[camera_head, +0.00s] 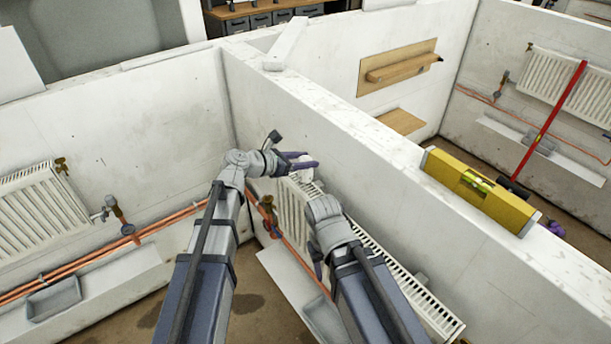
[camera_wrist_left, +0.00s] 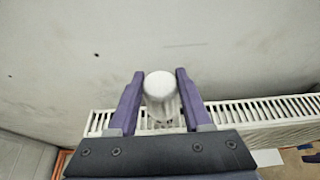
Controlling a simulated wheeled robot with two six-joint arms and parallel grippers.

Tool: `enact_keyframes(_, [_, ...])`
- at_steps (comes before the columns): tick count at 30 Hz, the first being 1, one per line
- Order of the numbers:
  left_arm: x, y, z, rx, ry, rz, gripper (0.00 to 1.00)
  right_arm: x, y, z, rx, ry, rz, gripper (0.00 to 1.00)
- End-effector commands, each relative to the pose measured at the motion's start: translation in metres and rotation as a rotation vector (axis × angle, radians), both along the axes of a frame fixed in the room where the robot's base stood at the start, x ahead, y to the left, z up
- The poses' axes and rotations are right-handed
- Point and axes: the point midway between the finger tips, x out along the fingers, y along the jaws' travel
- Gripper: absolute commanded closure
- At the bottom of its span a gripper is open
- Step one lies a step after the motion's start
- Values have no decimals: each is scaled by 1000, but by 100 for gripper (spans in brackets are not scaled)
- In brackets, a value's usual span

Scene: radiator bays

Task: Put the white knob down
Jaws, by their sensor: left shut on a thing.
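My left gripper (camera_head: 302,161) is above the far end of the white radiator (camera_head: 294,208) in the middle bay, close to the dividing wall. In the left wrist view its two purple fingers (camera_wrist_left: 160,100) stand on either side of the white knob (camera_wrist_left: 160,86), shut on it. The knob is a pale, rounded cylinder. The radiator's slatted top (camera_wrist_left: 262,110) shows behind and below it.
A yellow spirit level (camera_head: 480,190) lies on top of the dividing wall (camera_head: 390,165). Copper pipes (camera_head: 160,222) run along the left wall to a valve (camera_head: 118,212). A grey tray (camera_head: 54,299) sits on the left ledge. A red bar (camera_head: 548,120) leans in the right bay.

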Motion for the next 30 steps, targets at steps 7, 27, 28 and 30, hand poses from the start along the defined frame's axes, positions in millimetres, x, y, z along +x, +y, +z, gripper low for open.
enact_keyframes(7, [0, 0, -20, 0, 0, 0, 100, 0, 0, -20, 0, -1, -1, 50])
enact_keyframes(27, [0, 0, -39, 0, 0, 0, 44, 0, 0, -39, -1, 0, 5, 50])
enact_keyframes(28, [0, 0, -39, 0, 0, 0, 40, 0, 0, -39, -1, 0, 5, 50])
enact_keyframes(30, [0, 0, -39, 0, 0, 0, 33, 0, 0, -39, -1, 0, 5, 50])
